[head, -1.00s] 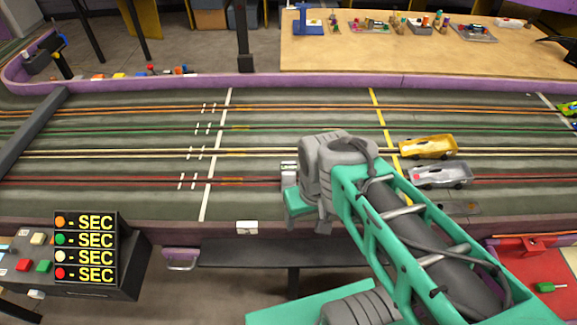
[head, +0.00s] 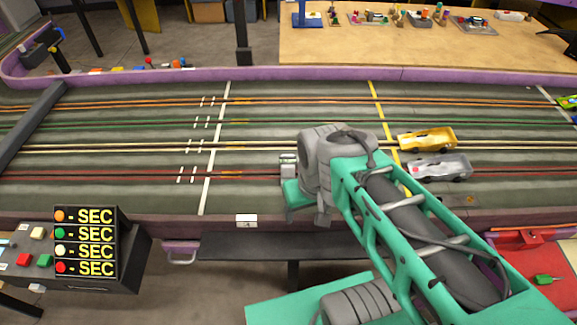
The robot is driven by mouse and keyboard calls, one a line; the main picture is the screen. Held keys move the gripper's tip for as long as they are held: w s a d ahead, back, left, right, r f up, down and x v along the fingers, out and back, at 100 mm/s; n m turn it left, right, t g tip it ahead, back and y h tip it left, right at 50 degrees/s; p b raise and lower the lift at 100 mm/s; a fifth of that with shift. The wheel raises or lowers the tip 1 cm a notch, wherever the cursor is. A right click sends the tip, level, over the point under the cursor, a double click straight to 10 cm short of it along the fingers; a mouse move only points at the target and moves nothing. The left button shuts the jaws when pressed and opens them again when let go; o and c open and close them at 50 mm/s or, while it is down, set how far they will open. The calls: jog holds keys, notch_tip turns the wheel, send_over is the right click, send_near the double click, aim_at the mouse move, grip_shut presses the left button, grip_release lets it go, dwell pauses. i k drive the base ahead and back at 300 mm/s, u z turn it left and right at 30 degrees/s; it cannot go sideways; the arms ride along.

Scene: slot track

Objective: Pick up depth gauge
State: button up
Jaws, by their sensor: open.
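I cannot pick out a depth gauge with certainty. A small flat grey piece (head: 461,201) lies at the near edge of the track, right of my arm, too small to identify. My gripper (head: 305,207) is over the near side of the slot track (head: 120,185), left of the silver car. The grey wrist and green arm cover most of it, and the spot beneath it is hidden.
A gold car (head: 427,139) and a silver car (head: 438,168) stand right of my wrist. A white box (head: 246,220) sits on the near purple rim. A lap-time display (head: 88,243) stands at lower left. A table (head: 330,50) with small items is behind. The track's left half is mostly clear.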

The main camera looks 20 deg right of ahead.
aim_at(287, 162)
jog(key=k, duration=0.5)
jog(key=u, duration=3)
jog(key=k, duration=0.1)
jog(key=z, duration=0.8)
